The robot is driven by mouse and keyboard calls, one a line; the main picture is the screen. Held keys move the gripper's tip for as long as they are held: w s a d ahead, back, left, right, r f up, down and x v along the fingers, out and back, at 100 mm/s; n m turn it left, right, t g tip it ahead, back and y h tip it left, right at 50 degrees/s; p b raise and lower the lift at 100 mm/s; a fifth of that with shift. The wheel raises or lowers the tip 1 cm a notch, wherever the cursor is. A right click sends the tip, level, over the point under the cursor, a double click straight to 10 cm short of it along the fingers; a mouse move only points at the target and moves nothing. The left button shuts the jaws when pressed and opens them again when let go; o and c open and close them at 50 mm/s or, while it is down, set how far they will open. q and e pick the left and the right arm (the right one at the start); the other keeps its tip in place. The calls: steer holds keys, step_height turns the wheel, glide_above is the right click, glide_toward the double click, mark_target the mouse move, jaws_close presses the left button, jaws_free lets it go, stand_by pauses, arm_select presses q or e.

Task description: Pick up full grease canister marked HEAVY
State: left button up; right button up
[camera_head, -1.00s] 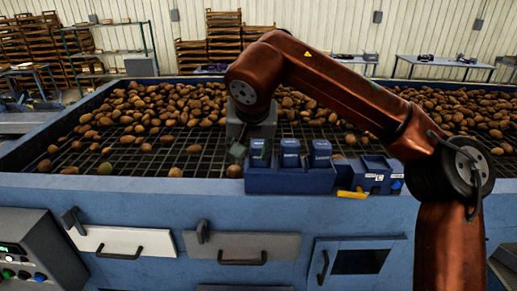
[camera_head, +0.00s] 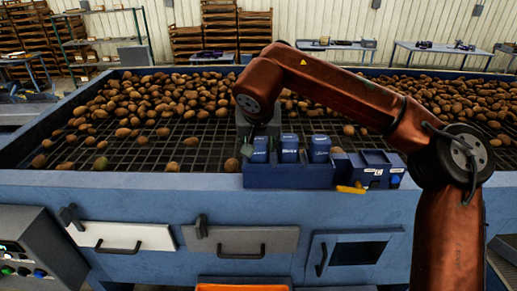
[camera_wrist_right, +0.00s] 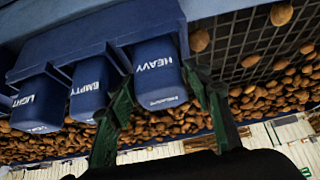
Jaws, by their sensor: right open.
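The HEAVY canister (camera_wrist_right: 155,72) is dark blue with white lettering. In the wrist view it sits in a blue rack (camera_wrist_right: 85,35) beside the EMPTY canister (camera_wrist_right: 90,90) and the LIGHT canister (camera_wrist_right: 38,103). My right gripper (camera_wrist_right: 160,78) is open, its green fingers on either side of the HEAVY canister. I cannot tell whether they touch it. In the head view the HEAVY canister (camera_head: 260,150) is the leftmost in the rack (camera_head: 288,178), with my right gripper (camera_head: 250,145) at it, partly hidden. My left gripper is not in view.
The rack stands on the front edge of the blue grader (camera_head: 130,181). Potatoes (camera_head: 180,100) lie on the mesh behind. A blue box (camera_head: 368,168) and a yellow item (camera_head: 350,189) are right of the rack. An orange bin (camera_head: 240,288) shows at the bottom.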

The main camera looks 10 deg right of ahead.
steer(key=shift+w+f, duration=0.1)
steer(key=shift+w, duration=0.15)
steer(key=c, duration=0.3)
steer(key=shift+s, duration=0.15)
steer(key=c, duration=0.7)
steer(key=shift+c, duration=0.5)
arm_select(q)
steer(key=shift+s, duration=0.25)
arm_select(e)
steer(key=shift+r, duration=0.2)
